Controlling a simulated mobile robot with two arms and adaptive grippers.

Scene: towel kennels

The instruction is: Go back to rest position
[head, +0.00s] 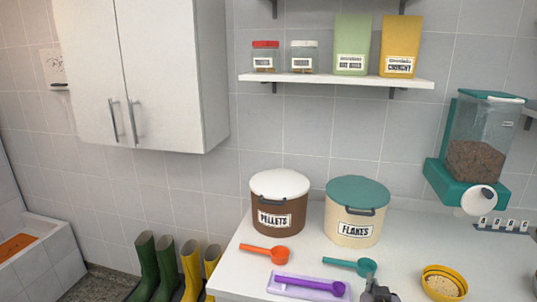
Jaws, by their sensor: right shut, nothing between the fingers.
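My right gripper (377,289) shows at the bottom edge of the head view, over the front of the white counter (232,270). It is dark, shut and empty. Its tip is close to the cup of a teal scoop (345,264); I cannot tell if they touch. Most of my right arm is out of the picture. My left gripper is not in view.
A purple scoop (310,286) lies on a pale lilac tray. An orange scoop (265,252), brown pellets bin (280,198), cream flakes bin (353,228) and yellow bowl (444,271) stand around. A teal dispenser (458,184) hangs at right; cabinet (150,60) at left.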

